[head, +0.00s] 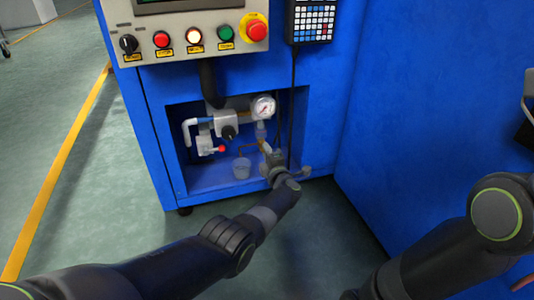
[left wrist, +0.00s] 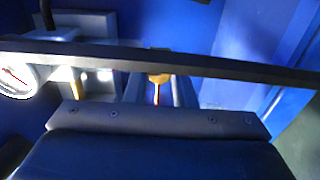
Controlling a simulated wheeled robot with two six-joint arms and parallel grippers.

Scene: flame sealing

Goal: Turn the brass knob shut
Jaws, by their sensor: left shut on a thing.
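The brass knob (left wrist: 158,79) shows in the left wrist view between the two fingers of my left gripper (left wrist: 159,93). In the head view, a small brass part of it (head: 264,146) shows inside the recess of the blue machine, at the tip of my left gripper (head: 268,153). The gripper is shut on the knob, and its fingers and wrist hide much of it. The knob's turn angle cannot be told. My right arm is at the lower right of the head view, with its gripper out of frame.
In the recess are a pressure gauge (head: 263,107), a grey regulator (head: 227,125), a red-tipped lever (head: 221,149) and a small clear cup (head: 241,169). A control panel (head: 185,20) hangs above. A dark bar (left wrist: 200,64) crosses the left wrist view.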

